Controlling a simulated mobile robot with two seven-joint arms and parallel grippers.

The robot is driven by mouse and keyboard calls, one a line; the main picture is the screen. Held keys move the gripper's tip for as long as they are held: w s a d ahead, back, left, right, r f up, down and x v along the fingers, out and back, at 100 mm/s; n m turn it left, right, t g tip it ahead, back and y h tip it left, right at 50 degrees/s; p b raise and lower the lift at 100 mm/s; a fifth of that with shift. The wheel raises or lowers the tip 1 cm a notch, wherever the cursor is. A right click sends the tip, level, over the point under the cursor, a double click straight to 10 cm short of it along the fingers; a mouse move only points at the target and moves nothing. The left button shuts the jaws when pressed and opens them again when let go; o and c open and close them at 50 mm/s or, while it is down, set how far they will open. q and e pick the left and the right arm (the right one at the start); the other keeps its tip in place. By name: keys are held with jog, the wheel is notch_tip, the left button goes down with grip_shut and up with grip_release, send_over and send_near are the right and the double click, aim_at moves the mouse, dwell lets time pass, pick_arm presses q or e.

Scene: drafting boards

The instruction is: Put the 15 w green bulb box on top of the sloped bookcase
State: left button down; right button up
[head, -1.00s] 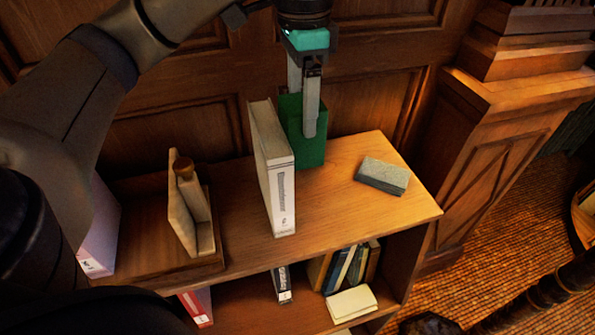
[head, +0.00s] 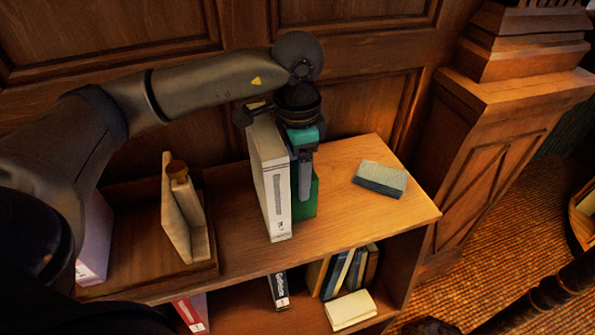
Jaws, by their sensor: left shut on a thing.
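The green bulb box (head: 306,209) stands upright at the top of the bookcase (head: 340,215), just right of the white binder. Its base looks to be on or very close to the wooden surface; I cannot tell for certain. My left gripper (head: 304,194) comes down from above and is shut on the box. The gripper and the binder hide much of the box. The print on the box cannot be read. My right gripper is not in view.
The white binder (head: 272,185) stands close left of the box. A grey-green block (head: 380,179) lies to the right, with bare wood between. A wooden bookend (head: 180,217) stands on the left. Books and a cream block (head: 350,310) are on the lower shelf.

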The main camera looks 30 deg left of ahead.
pick_arm(q)
jog(key=shift+f, duration=0.15)
grip_release()
jog(key=shift+r, duration=0.45)
notch_tip(320, 180, up, 12)
jog(key=shift+f, duration=0.2)
dwell(0.4)
